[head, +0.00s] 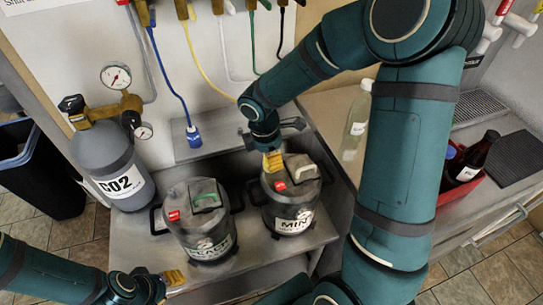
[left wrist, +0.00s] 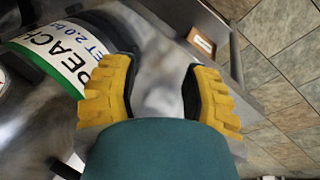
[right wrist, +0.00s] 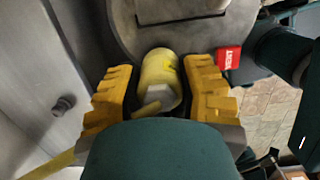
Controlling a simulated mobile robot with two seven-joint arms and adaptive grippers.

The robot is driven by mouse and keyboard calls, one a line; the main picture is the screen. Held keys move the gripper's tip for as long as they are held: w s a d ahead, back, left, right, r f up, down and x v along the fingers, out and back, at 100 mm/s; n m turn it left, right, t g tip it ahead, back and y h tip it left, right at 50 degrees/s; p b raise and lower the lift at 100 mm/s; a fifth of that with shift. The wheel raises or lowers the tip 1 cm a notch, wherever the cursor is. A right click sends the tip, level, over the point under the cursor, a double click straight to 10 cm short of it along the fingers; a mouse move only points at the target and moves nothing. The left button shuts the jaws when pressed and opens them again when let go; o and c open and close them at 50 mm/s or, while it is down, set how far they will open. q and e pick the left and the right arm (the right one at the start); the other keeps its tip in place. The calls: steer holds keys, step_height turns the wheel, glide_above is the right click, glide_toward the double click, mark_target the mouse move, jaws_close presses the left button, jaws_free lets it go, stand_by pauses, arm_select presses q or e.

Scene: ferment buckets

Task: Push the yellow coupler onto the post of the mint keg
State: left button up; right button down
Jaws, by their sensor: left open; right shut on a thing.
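My right gripper (right wrist: 158,72) is shut on the yellow coupler (right wrist: 160,84), which shows between its yellow fingers in the right wrist view. In the head view this gripper (head: 272,160) is at the back left of the mint keg's top. The mint keg (head: 291,220) is grey with a "MIN…" label and a red tag. Its post is hidden by my gripper and the coupler, so I cannot tell whether they touch. My left gripper (head: 172,278) is open and empty in front of the peach keg (head: 206,247), whose label also shows in the left wrist view (left wrist: 65,55).
Both kegs stand on a metal shelf (head: 325,232). A CO2 cylinder (head: 108,160) stands at left. A blue coupler (head: 193,137) hangs behind the kegs. A clear bottle (head: 356,122) stands right of my right gripper; a red crate (head: 462,185) with dark bottles is farther right.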

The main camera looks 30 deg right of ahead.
steer(key=shift+f+b, duration=0.3)
steer(key=shift+f, duration=0.35)
stand_by(1.4)
jaws_free()
stand_by(0.3)
steer(key=shift+r+p, duration=3.3)
steer(key=shift+r, duration=0.45)
